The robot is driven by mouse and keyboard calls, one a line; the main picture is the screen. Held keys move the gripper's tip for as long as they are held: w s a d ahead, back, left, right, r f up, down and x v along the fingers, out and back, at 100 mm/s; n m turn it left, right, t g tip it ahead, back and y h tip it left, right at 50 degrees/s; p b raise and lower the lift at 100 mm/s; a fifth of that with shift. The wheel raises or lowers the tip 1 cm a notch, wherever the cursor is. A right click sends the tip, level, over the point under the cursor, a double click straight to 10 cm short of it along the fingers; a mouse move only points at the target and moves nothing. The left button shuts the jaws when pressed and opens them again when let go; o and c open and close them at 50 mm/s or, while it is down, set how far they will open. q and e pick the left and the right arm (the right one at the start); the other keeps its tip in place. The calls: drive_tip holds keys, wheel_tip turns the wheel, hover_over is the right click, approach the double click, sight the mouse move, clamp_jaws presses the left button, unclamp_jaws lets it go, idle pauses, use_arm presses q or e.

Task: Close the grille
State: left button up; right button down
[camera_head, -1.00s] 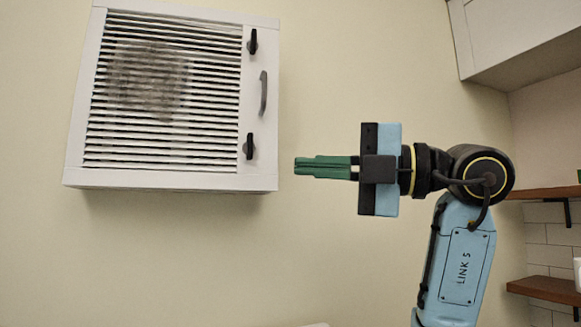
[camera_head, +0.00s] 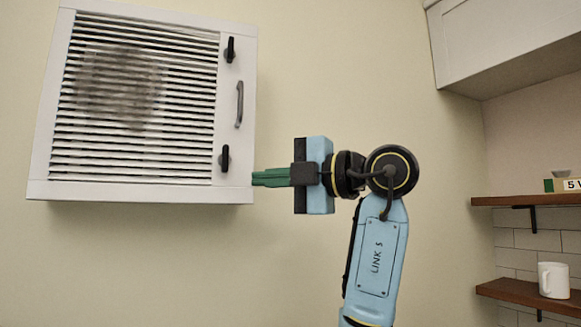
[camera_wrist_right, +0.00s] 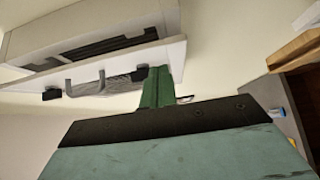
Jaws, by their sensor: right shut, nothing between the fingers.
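The grille (camera_head: 140,105), a white framed panel with dark slats and a grey-brown smudge, is on a white box high on the wall. Its right frame carries a grey handle (camera_head: 239,104), an upper black latch (camera_head: 230,50) and a lower black latch (camera_head: 225,158), both upright. In the right wrist view a dark strip shows between the grille frame (camera_wrist_right: 110,66) and the box body (camera_wrist_right: 60,30), so the grille looks ajar. My right gripper (camera_head: 254,178) is shut and empty at the frame's lower right edge; contact is unclear. My left gripper is out of view.
A white cabinet (camera_head: 510,40) hangs at the upper right. Wooden shelves (camera_head: 525,200) are on the tiled wall at right, with a white mug (camera_head: 553,280) on the lower one. The wall below the grille is clear.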

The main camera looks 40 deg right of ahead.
drive_tip(key=shift+w+d, duration=0.4)
drive_tip(key=shift+w, duration=0.45)
drive_tip(key=w+p, duration=0.1)
drive_tip(key=w+d+n+g+y+p, duration=0.1)
drive_tip(key=w+y+p, duration=0.1)
drive_tip(key=w, duration=0.1)
drive_tip(key=shift+w+d+n, duration=0.1)
drive_tip(key=shift+d+n, duration=0.2)
drive_tip(key=shift+d, duration=0.1)
